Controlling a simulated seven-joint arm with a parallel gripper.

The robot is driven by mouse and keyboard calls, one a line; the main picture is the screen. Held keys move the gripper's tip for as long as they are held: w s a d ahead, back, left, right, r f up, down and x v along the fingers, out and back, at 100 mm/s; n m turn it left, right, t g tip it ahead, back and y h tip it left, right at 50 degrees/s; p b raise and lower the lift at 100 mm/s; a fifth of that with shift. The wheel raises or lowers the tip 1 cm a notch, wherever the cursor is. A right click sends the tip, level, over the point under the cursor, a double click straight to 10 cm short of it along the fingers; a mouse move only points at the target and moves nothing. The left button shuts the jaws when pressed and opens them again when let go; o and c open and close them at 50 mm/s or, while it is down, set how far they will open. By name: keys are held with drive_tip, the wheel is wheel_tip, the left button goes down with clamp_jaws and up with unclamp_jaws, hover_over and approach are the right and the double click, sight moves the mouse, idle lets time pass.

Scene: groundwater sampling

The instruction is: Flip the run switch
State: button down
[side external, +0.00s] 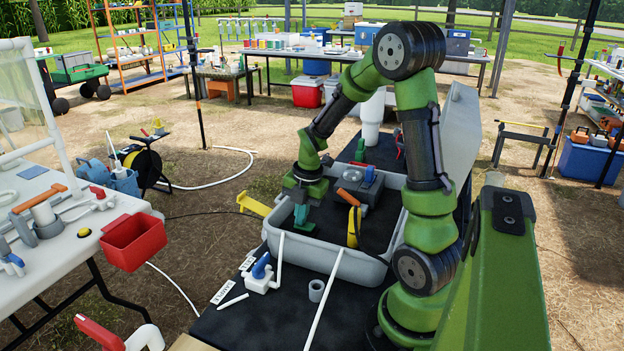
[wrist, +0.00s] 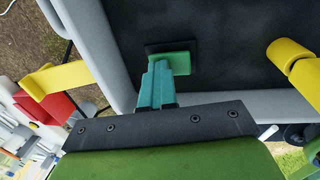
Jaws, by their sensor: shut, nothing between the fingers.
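My gripper (side external: 301,222) points down inside the grey tray, near its left end, with its teal fingers together and empty. In the wrist view the shut fingers (wrist: 156,82) reach a flat green piece (wrist: 180,57) beside a black strip, just at their tips. I cannot tell whether this piece is the run switch or whether the fingers touch it. A grey box (side external: 376,190) with a round top part stands at the tray's back right, apart from my gripper. No other clear run switch shows.
The grey tray (side external: 330,262) has raised walls and a dark floor. A yellow curved part (side external: 353,228) and an orange-ended handle (side external: 348,197) are right of my gripper. A blue-handled white valve (side external: 262,272) and a grey ring (side external: 316,290) are in front of the tray.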

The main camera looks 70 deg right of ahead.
sight(312, 227)
drive_tip(key=shift+s+f, duration=0.1)
drive_tip(key=shift+s, duration=0.8)
drive_tip(key=shift+r, duration=0.2)
wheel_tip(312, 227, up, 13)
drive_tip(key=s, duration=0.2)
drive_tip(key=shift+s+r, duration=0.2)
drive_tip(key=shift+s, duration=0.1)
drive_tip(key=shift+w+r+t, duration=0.2)
drive_tip(key=shift+w+t, duration=0.1)
drive_tip(key=shift+w, duration=0.45)
